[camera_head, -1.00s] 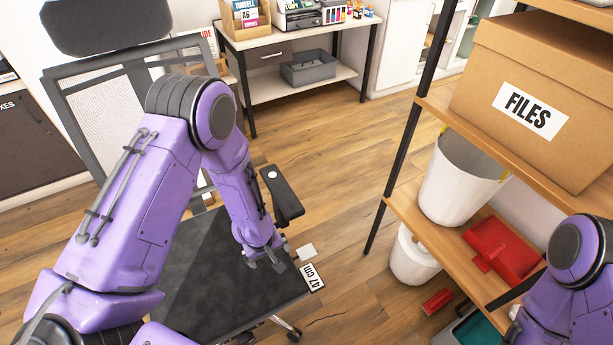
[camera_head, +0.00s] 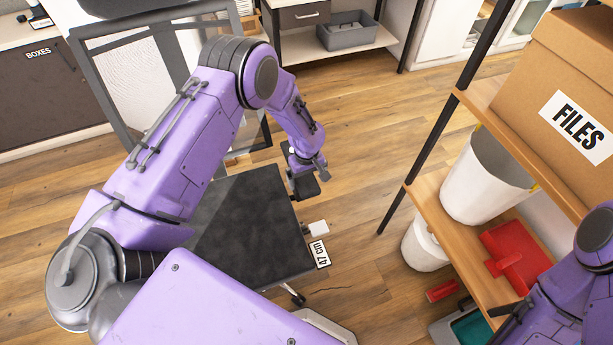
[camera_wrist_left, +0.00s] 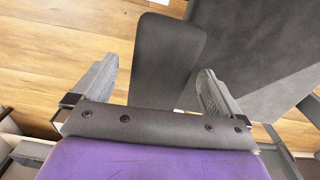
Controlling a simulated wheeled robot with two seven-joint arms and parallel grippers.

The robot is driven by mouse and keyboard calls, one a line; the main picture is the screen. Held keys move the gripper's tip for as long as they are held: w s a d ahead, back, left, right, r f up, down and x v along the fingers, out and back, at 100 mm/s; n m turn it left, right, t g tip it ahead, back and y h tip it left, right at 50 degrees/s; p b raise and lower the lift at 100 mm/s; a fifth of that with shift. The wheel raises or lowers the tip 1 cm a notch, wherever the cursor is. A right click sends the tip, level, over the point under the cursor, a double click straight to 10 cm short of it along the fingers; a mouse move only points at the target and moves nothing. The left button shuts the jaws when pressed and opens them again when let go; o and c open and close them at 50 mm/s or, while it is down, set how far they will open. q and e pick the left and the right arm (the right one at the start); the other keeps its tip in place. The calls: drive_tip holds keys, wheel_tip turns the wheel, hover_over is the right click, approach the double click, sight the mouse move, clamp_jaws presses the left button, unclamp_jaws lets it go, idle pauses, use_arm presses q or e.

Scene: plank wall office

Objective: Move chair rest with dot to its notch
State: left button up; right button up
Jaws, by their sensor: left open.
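The chair's dark armrest (camera_head: 305,187) stands beside the seat (camera_head: 250,225), partly hidden under my left gripper (camera_head: 307,172) in the head view. The left wrist view shows the armrest (camera_wrist_left: 165,60) as a long dark pad between the open fingers of my left gripper (camera_wrist_left: 165,90), with a gap on each side. I cannot make out its white dot now. A white tab (camera_head: 319,228) and a "47 cm" label (camera_head: 320,254) are at the seat's right edge. I cannot tell the notch itself. My right arm (camera_head: 570,295) is at the right edge; its gripper is out of view.
A wooden shelf (camera_head: 430,190) with a FILES box (camera_head: 560,100), a white bin (camera_head: 485,180) and a red dustpan (camera_head: 515,255) stands at the right. Wooden floor (camera_head: 365,150) lies open between chair and shelf. The chair's back frame (camera_head: 95,85) is behind my left arm.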

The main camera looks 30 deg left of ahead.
use_arm(q)
drive_tip(key=shift+f, duration=0.1)
drive_tip(key=c, duration=1.5)
wheel_tip(320, 180, up, 9)
drive_tip(key=p, duration=0.6)
drive_tip(key=shift+f, duration=0.1)
drive_tip(key=shift+w+a+f, duration=0.15)
drive_tip(key=shift+w+f, duration=0.05)
drive_tip(key=o, duration=1.5)
drive_tip(key=shift+s+r, duration=0.1)
drive_tip(key=shift+s, duration=0.15)
wheel_tip(320, 180, up, 11)
drive_tip(key=b, duration=0.1)
